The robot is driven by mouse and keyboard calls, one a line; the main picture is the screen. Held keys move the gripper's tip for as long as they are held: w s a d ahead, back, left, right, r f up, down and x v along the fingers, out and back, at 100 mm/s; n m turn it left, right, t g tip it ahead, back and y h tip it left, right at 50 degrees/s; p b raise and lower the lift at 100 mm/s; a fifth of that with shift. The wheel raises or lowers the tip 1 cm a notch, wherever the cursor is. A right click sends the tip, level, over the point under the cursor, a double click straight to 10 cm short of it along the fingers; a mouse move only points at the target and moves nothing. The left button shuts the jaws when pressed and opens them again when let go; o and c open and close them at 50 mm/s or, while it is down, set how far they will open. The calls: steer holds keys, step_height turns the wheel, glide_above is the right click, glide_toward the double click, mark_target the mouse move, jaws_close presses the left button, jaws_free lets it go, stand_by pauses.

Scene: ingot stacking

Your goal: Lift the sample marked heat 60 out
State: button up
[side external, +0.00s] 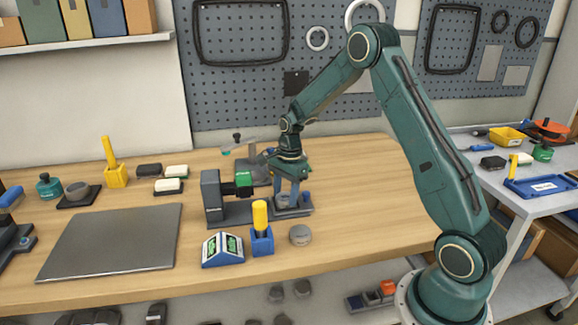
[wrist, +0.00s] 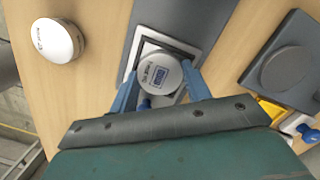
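A round grey sample (wrist: 160,74) with a blue-and-white label sits in a square holder with a white border; its label is too small to read for certain. It also shows in the side external view (side external: 284,200) on the dark base of a bench device. My gripper (wrist: 160,68) reaches down with one blue finger on each side of this sample. The fingers are very near its sides; I cannot tell whether they touch it. A second round sample (wrist: 58,40) lies on the wooden bench, apart from the gripper, and shows in the side external view (side external: 300,235).
A blue holder with a yellow-handled tool (side external: 261,240) and a display box (side external: 223,250) stand in front of the device. A dark plate with a round recess (wrist: 297,45) is at right in the wrist view. A grey mat (side external: 112,240) lies left.

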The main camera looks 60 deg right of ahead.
mark_target(286, 196)
steer(key=c, duration=0.5)
step_height(286, 196, up, 20)
steer(key=shift+r, duration=0.1)
stand_by(0.5)
stand_by(0.5)
